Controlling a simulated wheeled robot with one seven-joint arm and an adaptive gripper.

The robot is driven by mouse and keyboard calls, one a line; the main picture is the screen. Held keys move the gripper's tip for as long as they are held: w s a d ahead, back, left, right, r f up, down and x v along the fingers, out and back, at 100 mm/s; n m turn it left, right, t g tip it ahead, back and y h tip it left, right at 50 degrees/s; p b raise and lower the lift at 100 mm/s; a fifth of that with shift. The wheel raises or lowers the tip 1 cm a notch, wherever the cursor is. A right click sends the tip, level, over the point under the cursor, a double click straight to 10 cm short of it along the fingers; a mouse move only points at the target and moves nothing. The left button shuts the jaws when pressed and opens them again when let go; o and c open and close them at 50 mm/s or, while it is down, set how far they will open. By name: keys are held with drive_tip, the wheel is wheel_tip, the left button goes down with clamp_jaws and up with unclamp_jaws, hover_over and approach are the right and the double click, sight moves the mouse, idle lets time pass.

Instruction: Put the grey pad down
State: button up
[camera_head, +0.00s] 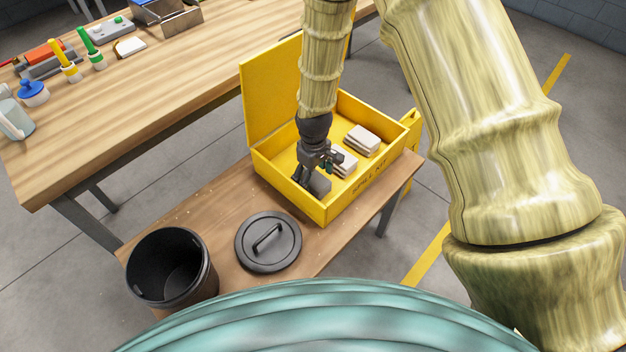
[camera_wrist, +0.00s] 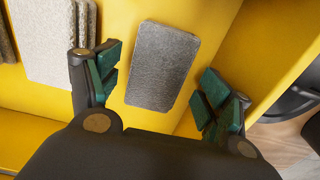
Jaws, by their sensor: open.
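The grey pad (camera_wrist: 162,66) lies on the yellow floor inside the spill kit box (camera_head: 327,213), near one of its walls. In the head view the grey pad (camera_head: 320,186) shows just below my gripper (camera_head: 322,168), partly covered by it. In the wrist view my gripper (camera_wrist: 163,88) is open, with its green-padded fingers on either side of the pad. Gaps show between the fingers and the pad. The height of the fingers above the pad is hard to tell.
Stacks of pale pads (camera_head: 363,140) sit in the same box, whose lid (camera_head: 271,90) stands open. A black bin (camera_head: 172,268) and a round black lid (camera_head: 268,242) are on the low bench. A cluttered wooden worktable (camera_head: 150,85) stands behind.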

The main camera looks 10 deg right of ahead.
sight(314, 179)
wheel_tip(314, 179, up, 10)
drive_tip(key=shift+f, duration=0.15)
idle(0.3)
idle(0.5)
